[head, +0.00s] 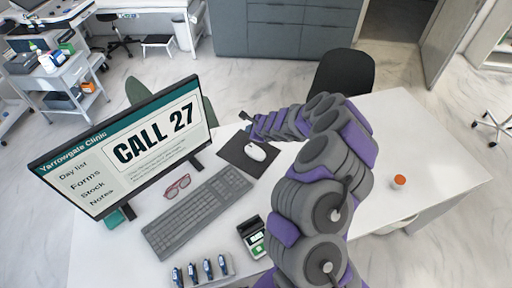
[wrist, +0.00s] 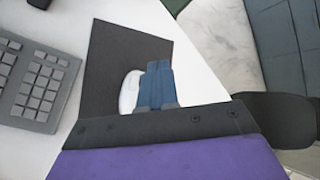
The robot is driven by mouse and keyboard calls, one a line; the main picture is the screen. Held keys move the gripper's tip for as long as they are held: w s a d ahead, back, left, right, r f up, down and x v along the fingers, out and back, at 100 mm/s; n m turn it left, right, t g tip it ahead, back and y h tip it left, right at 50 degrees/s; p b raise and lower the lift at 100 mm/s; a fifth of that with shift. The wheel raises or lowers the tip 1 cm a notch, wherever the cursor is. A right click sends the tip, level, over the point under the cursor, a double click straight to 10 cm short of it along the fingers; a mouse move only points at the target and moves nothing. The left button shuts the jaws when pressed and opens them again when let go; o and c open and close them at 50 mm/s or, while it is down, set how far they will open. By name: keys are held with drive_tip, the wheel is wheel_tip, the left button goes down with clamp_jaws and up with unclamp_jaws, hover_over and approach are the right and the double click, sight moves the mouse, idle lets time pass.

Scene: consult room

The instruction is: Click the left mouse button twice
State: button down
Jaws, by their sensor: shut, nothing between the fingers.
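A white computer mouse (head: 255,152) lies on a dark mouse pad (head: 236,158) on the white desk, right of the keyboard. In the wrist view the mouse (wrist: 129,92) shows just left of my gripper's blue fingers and is partly hidden by them. My gripper (head: 246,120) is shut and empty, held by the far edge of the pad in the head view. In the wrist view the shut fingers (wrist: 158,68) lie over the pad (wrist: 103,70). I cannot tell whether the fingertips touch anything.
A monitor (head: 120,150) reading "CALL 27" stands at the left, with a grey keyboard (head: 197,212) and pink glasses (head: 178,186) before it. A small device (head: 251,236) and a rack of blue items (head: 202,270) sit nearer. A black chair (head: 343,75) stands behind the desk.

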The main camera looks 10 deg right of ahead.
sight(251, 150)
drive_tip(key=shift+f, duration=0.1)
wheel_tip(251, 150, down, 9)
drive_tip(key=b, duration=0.6)
idle(2.1)
drive_tip(key=shift+f+b, duration=0.2)
drive_tip(key=shift+b, duration=0.3)
drive_tip(key=shift+f, duration=0.3)
idle(0.4)
drive_tip(key=shift+r, duration=0.75)
